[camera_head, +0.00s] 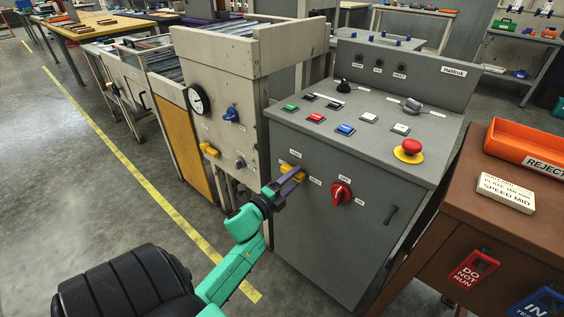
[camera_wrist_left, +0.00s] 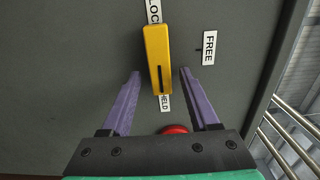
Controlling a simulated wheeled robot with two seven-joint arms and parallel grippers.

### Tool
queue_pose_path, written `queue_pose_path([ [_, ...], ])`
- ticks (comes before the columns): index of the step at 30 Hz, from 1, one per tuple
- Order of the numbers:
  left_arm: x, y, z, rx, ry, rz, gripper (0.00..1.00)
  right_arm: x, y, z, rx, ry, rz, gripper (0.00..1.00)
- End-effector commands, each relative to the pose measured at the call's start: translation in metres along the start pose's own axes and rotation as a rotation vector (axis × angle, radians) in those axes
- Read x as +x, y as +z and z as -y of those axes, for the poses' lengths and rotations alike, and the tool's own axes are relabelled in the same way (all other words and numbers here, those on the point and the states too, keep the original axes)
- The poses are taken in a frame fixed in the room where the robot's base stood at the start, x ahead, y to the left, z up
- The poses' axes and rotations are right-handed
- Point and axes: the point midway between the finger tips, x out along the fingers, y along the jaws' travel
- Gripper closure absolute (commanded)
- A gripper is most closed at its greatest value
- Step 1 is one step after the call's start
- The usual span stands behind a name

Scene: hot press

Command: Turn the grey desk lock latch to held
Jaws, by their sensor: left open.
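The yellow lock latch (camera_head: 291,172) sits on the front face of the grey desk (camera_head: 335,235). In the left wrist view the latch (camera_wrist_left: 157,58) is a yellow bar with a dark line near its lower end. That marked end lies against the HELD label (camera_wrist_left: 165,102); the FREE label (camera_wrist_left: 209,48) is off to its right, and a partly cut LOCK label (camera_wrist_left: 154,11) is at the other end. My left gripper (camera_wrist_left: 159,72) is open, its purple fingers on either side of the bar with a gap showing on both sides. My right gripper is not seen.
A red rotary knob (camera_head: 341,193) is right of the latch on the same face, with a dark handle (camera_head: 391,215) beyond. The desk top carries buttons and a red emergency stop (camera_head: 411,147).

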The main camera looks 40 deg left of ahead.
Motion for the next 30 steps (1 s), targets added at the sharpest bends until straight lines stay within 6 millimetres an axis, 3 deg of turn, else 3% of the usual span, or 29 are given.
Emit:
queue_pose_path([
  [5,-0.033,0.000,-0.001,-0.001,0.005,0.001,0.39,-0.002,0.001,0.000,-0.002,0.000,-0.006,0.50],
  [12,-0.104,0.000,-0.002,-0.002,0.006,0.003,0.39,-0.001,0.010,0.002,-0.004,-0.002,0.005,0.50],
  [16,-0.130,0.000,-0.001,-0.001,0.004,0.002,0.39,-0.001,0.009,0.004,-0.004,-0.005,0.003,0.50],
  [20,-0.140,0.000,0.000,0.001,0.002,0.001,0.39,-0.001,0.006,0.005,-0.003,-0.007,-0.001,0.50],
  [30,-0.140,0.000,0.000,0.001,0.001,0.000,0.39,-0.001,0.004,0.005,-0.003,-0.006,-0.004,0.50],
])
